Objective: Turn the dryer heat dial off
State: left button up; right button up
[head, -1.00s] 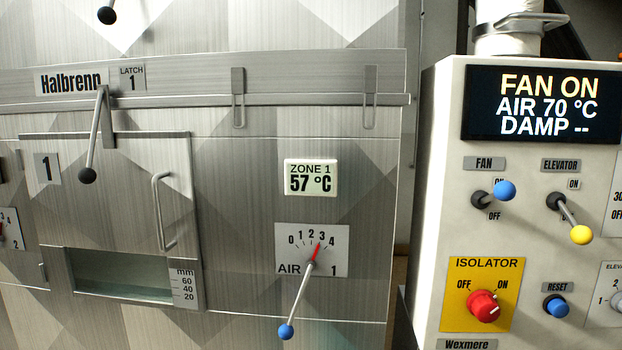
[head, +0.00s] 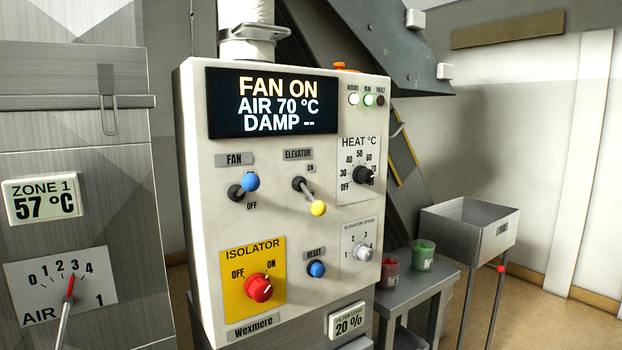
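The heat dial (head: 364,175) is a black knob on the upper right of the white control panel (head: 215,200), under the label HEAT °C. Its scale runs from OFF at lower left through 30, 40, 50, 60 and on. Its white pointer mark seems to point right, near the 70 side; the exact setting is too small to read. The display (head: 272,102) reads FAN ON, AIR 70 °C, DAMP --. Neither of my grippers is in the head view.
The panel also carries the blue-tipped fan lever (head: 250,183), yellow-tipped elevator lever (head: 317,207), red isolator knob (head: 259,288), blue reset button (head: 317,269) and elevator speed knob (head: 362,252). A grey side table (head: 425,284) with two tubs and a metal bin (head: 470,228) stand right.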

aim_at(360, 175)
jog(key=i+l+u, duration=0.1)
jog(key=u, duration=0.25)
jog(key=l+u, duration=0.35)
jog(key=i+l+u, duration=0.1)
jog(key=u, duration=0.3)
jog(key=l+u, duration=0.2)
jog(key=l, duration=0.55)
jog(key=l+u, duration=0.15)
jog(key=l, duration=0.6)
jog(key=k+l+u, duration=0.2)
jog(key=l, duration=0.55)
